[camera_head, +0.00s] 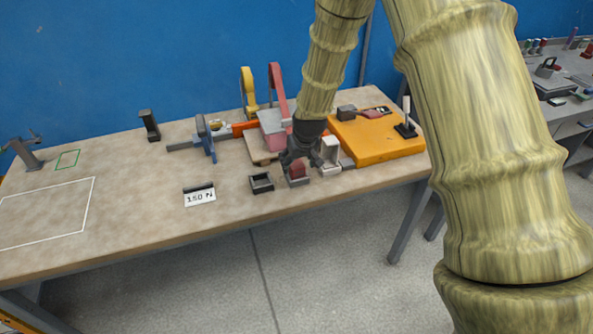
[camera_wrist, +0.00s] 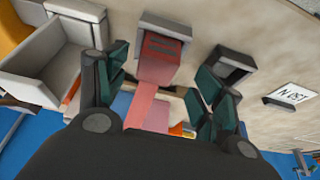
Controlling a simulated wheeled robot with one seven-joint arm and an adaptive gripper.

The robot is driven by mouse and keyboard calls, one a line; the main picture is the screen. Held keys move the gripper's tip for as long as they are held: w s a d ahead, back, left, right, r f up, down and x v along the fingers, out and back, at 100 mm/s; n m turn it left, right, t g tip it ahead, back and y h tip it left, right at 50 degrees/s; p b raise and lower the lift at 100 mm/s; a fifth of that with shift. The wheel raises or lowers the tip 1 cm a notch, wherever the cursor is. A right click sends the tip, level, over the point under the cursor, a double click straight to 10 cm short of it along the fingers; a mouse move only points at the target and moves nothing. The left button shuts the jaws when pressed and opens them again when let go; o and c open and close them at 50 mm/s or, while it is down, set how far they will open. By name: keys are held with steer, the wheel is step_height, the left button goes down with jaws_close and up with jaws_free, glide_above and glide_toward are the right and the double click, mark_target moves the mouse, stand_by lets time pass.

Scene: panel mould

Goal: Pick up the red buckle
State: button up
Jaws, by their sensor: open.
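The red buckle (camera_head: 297,171) sits in a small grey holder (camera_head: 298,182) near the front edge of the bench. In the wrist view the buckle (camera_wrist: 158,62) has dark slots in its top face and lies between my fingers. My gripper (camera_head: 300,158) points down just above and behind it, partly hiding it in the head view. In the wrist view my gripper (camera_wrist: 165,78) is open, with a teal fingertip on each side of the buckle. I cannot tell whether the fingers touch it.
A dark open bin (camera_head: 261,184) stands left of the holder, and a white-grey box (camera_head: 330,152) stands close on the right. A pink block (camera_head: 271,128), red arch (camera_head: 277,82) and yellow arch (camera_head: 248,90) stand behind. An orange plate (camera_head: 385,143) lies right. The bench's left front is clear.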

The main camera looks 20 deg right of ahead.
mark_target(298, 165)
steer(key=shift+p+x, duration=0.6)
steer(key=shift+x, duration=1.4)
steer(key=shift+d, duration=0.2)
steer(key=c, duration=1.2)
